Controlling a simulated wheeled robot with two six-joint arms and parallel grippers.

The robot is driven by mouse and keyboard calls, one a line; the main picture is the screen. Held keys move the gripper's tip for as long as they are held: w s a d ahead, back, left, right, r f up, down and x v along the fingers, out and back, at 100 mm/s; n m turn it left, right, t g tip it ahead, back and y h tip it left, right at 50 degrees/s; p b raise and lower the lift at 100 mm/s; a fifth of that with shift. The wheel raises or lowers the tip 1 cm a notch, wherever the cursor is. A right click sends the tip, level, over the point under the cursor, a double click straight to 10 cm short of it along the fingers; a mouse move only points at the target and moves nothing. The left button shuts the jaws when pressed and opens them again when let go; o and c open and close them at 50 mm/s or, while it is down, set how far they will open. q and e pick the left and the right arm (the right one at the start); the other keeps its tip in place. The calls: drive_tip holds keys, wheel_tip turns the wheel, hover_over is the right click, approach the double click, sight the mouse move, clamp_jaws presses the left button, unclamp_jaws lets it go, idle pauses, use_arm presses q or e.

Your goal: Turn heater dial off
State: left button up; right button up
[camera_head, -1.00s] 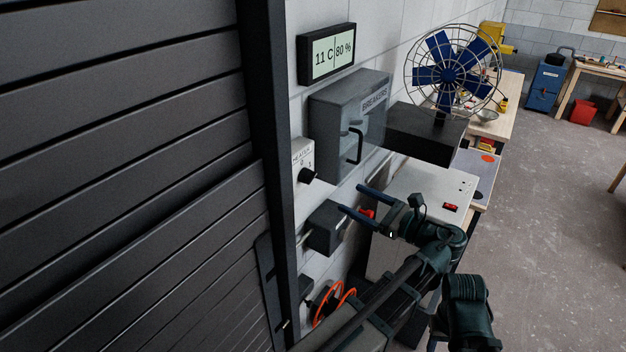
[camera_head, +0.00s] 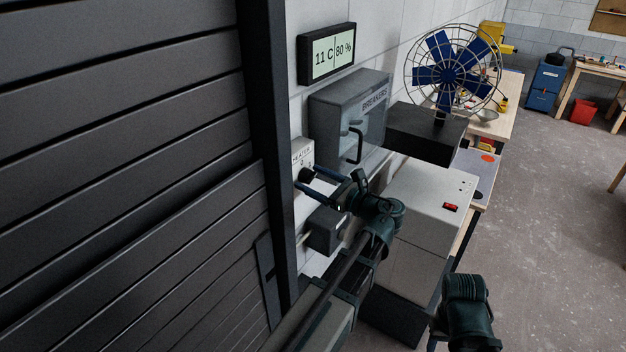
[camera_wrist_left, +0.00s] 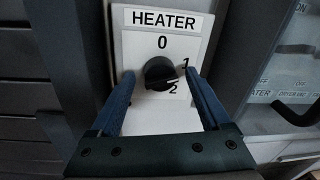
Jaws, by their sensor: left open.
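The heater panel (camera_head: 303,152) is a small white plate on the wall beside the dark shutter post. In the left wrist view the panel (camera_wrist_left: 135,45) reads HEATER, with 0 at the top, 1 at the right and 2 at the lower right. Its round black dial (camera_wrist_left: 160,73) sits in the middle; its mark seems turned to the right, near 1 and 2, but I cannot tell exactly. My left gripper (camera_wrist_left: 160,76) is open, one blue finger on each side of the dial, with gaps showing. In the head view the left gripper (camera_head: 306,178) partly hides the dial.
A grey breaker box (camera_head: 335,118) with a handle is just right of the panel. A dark box (camera_head: 326,232) sits below. A grey cabinet (camera_head: 415,210) and a caged fan (camera_head: 448,75) stand further right. The slatted shutter (camera_head: 120,170) fills the left.

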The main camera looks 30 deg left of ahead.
use_arm(q)
drive_tip(key=shift+a, duration=0.1)
clamp_jaws()
idle(0.4)
drive_tip(key=shift+f+n, duration=0.1)
drive_tip(key=shift+n, duration=0.2)
drive_tip(key=n+b, duration=0.1)
drive_tip(key=n, duration=0.6)
drive_tip(key=n+b, duration=0.1)
drive_tip(key=n, duration=0.6)
drive_tip(key=shift+f+g+y, duration=0.15)
drive_tip(key=shift+g+y, duration=0.25)
